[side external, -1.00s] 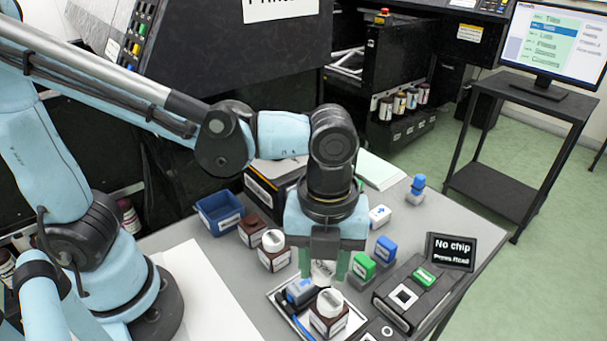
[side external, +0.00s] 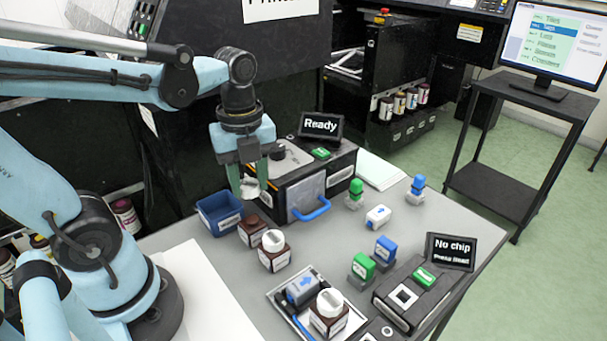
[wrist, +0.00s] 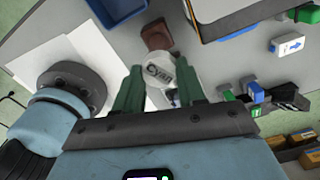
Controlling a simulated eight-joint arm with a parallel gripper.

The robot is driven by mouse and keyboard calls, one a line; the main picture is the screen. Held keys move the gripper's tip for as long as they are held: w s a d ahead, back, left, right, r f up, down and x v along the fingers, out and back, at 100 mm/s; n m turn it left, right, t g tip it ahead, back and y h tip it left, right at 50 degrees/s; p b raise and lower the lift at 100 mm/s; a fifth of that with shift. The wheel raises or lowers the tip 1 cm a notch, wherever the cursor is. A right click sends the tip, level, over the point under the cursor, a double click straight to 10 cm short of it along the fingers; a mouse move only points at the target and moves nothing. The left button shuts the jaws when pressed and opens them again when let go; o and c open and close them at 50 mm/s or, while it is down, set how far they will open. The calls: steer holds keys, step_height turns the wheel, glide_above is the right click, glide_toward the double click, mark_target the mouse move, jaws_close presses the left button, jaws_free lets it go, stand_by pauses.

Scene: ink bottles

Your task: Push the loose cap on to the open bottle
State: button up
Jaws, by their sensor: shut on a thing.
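My gripper (side external: 248,182) is shut on the loose white cap (side external: 249,192), held up in the air near the blue bin. In the wrist view the open bottle (wrist: 156,34) shows just beyond the cap.
A white-capped bottle (side external: 274,252) stands close beside the open bottle. A blue bin (side external: 219,213) is behind it. A black machine (side external: 300,190) with a "Ready" sign (side external: 320,126) is to the right. A tray (side external: 276,297) in front holds another capped bottle (side external: 329,312).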

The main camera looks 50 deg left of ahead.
mark_target(252, 220)
steer(key=shift+a+f, duration=0.15)
steer(key=shift+a, duration=0.1)
steer(key=shift+f, duration=3.05)
steer(key=shift+s+f, duration=0.1)
steer(key=shift+f, duration=0.05)
steer(key=o, duration=1.6)
steer(key=shift+c, duration=0.2)
steer(key=shift+r, duration=3.55)
steer(key=shift+c, duration=0.3)
